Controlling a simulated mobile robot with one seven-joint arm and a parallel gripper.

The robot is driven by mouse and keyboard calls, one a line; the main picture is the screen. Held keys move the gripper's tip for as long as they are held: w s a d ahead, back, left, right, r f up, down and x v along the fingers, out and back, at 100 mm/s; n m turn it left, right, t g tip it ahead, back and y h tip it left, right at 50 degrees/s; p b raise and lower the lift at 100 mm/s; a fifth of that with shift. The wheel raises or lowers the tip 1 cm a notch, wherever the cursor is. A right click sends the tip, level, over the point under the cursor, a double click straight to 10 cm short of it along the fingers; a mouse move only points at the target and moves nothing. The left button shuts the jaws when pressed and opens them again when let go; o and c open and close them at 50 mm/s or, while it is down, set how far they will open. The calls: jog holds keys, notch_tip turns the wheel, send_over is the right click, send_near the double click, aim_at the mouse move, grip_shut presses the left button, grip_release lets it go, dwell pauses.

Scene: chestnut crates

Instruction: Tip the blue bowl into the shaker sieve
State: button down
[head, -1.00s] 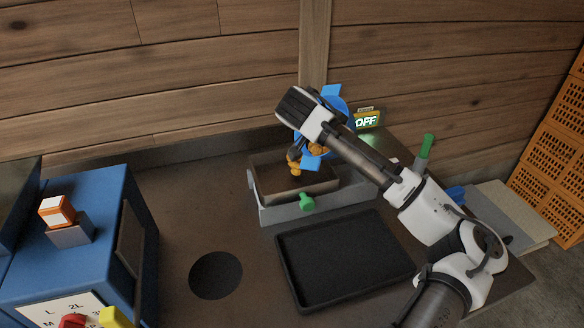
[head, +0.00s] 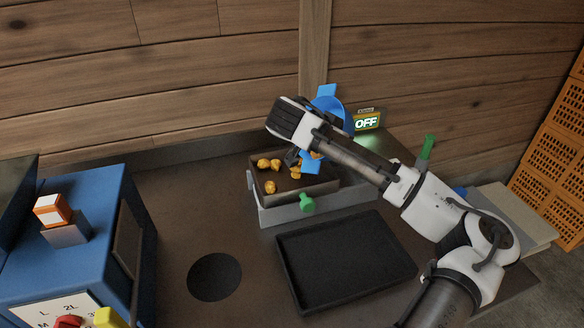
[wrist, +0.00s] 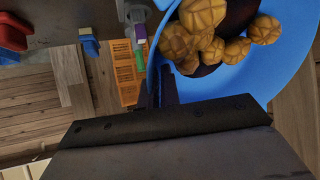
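The blue bowl (head: 328,107) is tipped steeply on its side above the shaker sieve (head: 322,190), partly hidden behind my arm. My gripper (head: 293,157) is shut on the bowl's edge; its dark fingers (wrist: 162,90) meet the blue rim in the wrist view. Several chestnuts (head: 268,165) lie in the brown sieve tray, mostly toward its left and back. In the wrist view several chestnuts (wrist: 203,15) show against the bowl (wrist: 235,85); I cannot tell how many are still inside it.
A green knob (head: 307,203) is on the sieve's front. A black tray (head: 345,260) lies in front of it. A lit OFF sign (head: 367,121) and a green-handled lever (head: 426,147) stand to the right. A blue machine (head: 100,225) stands at left.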

jog(key=shift+s+a+r+t+h, duration=0.2)
jog(key=shift+a+r+t+h, duration=0.3)
jog(key=shift+r+h, duration=0.1)
dwell(0.7)
jog(key=shift+s+a+r+t+h+b, duration=0.15)
jog(key=shift+a+t+h+b, duration=0.15)
jog(key=shift+b, duration=0.75)
jog(key=shift+s+a+r+t+h+b, duration=0.15)
jog(key=shift+h+b, duration=0.25)
jog(key=shift+b, duration=0.6)
jog(key=shift+a+r+n, duration=0.15)
jog(key=shift+a+n, duration=0.1)
jog(key=shift+n, duration=0.05)
jog(key=shift+s+a+r+t+h, duration=0.1)
jog(key=shift+s+a+t+h, duration=0.2)
jog(key=shift+h, duration=0.1)
jog(key=shift+s+a+r+h+b, duration=0.15)
jog(key=shift+a+h+b, duration=0.35)
jog(key=shift+b, duration=0.7)
jog(key=shift+s+a+r+t+h+b, duration=0.15)
jog(key=shift+s+a+t+h+b, duration=0.25)
jog(key=shift+b, duration=1.95)
